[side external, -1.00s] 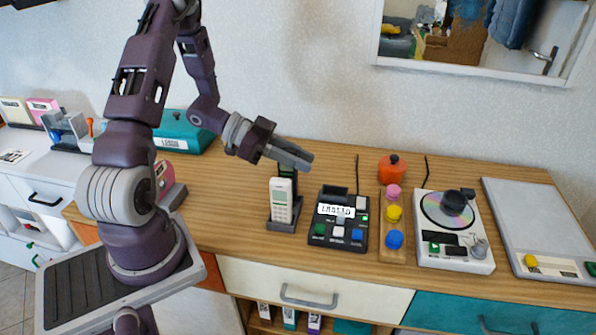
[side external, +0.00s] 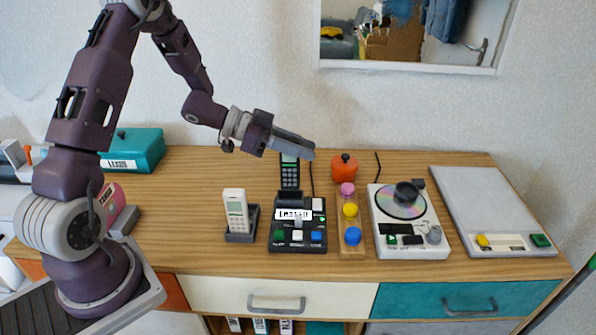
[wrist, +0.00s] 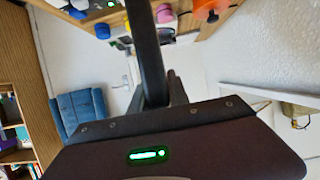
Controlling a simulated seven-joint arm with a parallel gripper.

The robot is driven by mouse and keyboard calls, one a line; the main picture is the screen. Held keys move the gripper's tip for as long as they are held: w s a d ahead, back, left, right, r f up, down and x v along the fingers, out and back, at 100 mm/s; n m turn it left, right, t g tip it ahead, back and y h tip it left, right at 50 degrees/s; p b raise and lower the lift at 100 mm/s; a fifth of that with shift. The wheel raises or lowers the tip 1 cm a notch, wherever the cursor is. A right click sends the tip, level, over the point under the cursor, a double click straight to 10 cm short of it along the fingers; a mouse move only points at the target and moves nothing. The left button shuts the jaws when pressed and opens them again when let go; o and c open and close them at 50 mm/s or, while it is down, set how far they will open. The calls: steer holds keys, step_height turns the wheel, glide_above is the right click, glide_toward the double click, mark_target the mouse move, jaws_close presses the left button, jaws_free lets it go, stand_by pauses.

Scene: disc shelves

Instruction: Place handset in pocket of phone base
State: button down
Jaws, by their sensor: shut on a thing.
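A black handset (side external: 290,173) with a small green screen hangs upright below my gripper (side external: 305,148), which is shut on its upper end in the side view. The handset's lower end is at the back of a black phone base (side external: 312,235) with a white display and several coloured buttons. In this view the lower end meets the raised dock (side external: 289,198) at the base's back; I cannot tell if they touch. The pocket's inside is hidden. In the wrist view, a dark bar (wrist: 146,45) stands up from the jaws, and its identity is unclear.
A white handset (side external: 236,212) stands in a dark cradle (side external: 241,236) left of the base. To the right are a wooden strip with coloured knobs (side external: 352,247), an orange pot (side external: 343,167), a disc player (side external: 414,250) and a grey flat device (side external: 480,205).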

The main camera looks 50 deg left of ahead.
steer(key=shift+f, duration=2)
steer(key=c, duration=1.3)
jaws_free()
steer(key=shift+f, duration=0.15)
steer(key=shift+o, duration=0.2)
